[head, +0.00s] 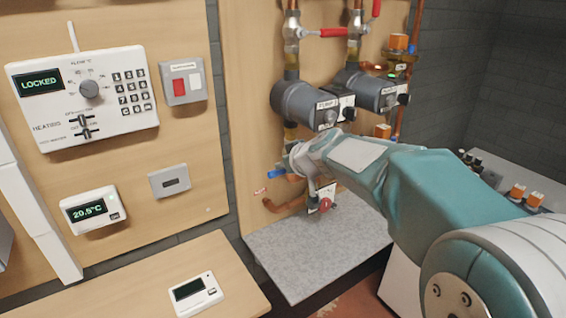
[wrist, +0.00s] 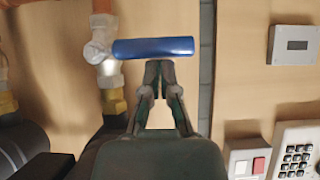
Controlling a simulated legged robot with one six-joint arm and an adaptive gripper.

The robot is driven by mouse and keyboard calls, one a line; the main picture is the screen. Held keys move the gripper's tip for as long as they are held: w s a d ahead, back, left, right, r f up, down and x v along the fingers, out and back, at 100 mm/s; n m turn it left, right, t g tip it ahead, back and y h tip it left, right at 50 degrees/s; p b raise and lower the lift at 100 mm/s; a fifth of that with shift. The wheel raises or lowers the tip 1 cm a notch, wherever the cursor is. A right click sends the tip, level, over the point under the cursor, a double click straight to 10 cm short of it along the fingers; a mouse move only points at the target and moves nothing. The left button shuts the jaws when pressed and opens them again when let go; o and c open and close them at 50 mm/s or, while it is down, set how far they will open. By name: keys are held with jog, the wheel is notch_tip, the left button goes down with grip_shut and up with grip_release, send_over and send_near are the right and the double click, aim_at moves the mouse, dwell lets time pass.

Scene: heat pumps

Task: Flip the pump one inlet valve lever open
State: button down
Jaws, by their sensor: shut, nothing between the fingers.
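The blue inlet valve lever (head: 277,174) sits below the left pump (head: 305,104), whose label I can only partly read. In the wrist view the blue lever (wrist: 153,48) lies crosswise to its pipe, joined at its left end to the valve body (wrist: 101,45). My gripper (wrist: 158,66) is shut and empty, with its fingertips at the lever's lower edge in that view. I cannot tell whether they touch it. In the head view my arm hides most of the gripper and part of the valve.
A red lever (head: 325,33) sits crosswise above the left pump; another red lever (head: 376,8) stands upright beside the right pipe. The right pump (head: 371,90) is close by. A copper pipe (head: 283,205) and a grey slab (head: 320,250) lie below. A control panel (head: 60,110) is at left.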

jog(key=shift+s+a+f+n, duration=0.1)
jog(key=shift+f+n, duration=0.2)
jog(key=shift+f, duration=0.05)
dwell(0.3)
jog(key=w+d+f+n+t+h, duration=0.2)
jog(key=d+f+n+t+h, duration=0.2)
jog(key=f+n+t+h, duration=0.2)
notch_tip(320, 180, down, 4)
jog(key=n+t, duration=0.2)
jog(key=n, duration=0.1)
jog(key=shift+w+r+n, duration=0.15)
jog(key=shift+w+n, duration=0.2)
jog(key=shift+n, duration=0.05)
dwell(0.8)
jog(key=shift+d, duration=0.1)
dwell(0.5)
